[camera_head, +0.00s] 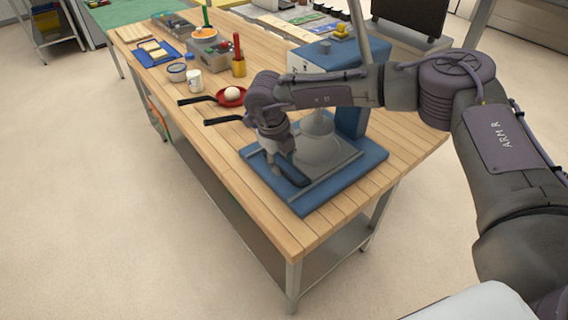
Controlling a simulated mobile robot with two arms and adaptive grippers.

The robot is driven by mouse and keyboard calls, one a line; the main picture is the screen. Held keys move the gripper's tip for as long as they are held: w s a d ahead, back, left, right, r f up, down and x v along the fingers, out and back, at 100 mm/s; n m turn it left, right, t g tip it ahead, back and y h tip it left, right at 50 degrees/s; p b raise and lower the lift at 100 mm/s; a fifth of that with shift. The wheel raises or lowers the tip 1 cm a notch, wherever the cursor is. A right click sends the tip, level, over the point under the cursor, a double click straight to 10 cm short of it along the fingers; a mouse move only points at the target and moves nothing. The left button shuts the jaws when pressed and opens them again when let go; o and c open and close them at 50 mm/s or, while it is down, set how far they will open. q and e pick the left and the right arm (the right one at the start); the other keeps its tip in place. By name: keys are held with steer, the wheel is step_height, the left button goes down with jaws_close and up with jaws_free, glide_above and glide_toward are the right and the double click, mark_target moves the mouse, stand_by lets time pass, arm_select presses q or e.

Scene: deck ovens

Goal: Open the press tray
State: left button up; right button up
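The press is a blue machine (352,117) on the near right end of the wooden table. Its tray (336,178) is a grey plate with raised edges on the blue base (365,168). My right gripper (292,178) reaches down at the tray's left front side, with dark fingers close to the tray. Whether they touch it or hold anything is not clear. My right arm hides part of the press. My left gripper is not in view.
A red plate (231,102) with a white ball, a mug (194,81), a bowl (177,72) and a blue tray (145,62) stand farther back. The floor left of the table is clear.

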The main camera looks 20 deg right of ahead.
steer(key=shift+w+d+f, duration=0.1)
steer(key=shift+d+f, duration=0.05)
steer(key=shift+f, duration=0.55)
steer(key=shift+d+f, duration=0.1)
steer(key=shift+f, duration=0.55)
jaws_close()
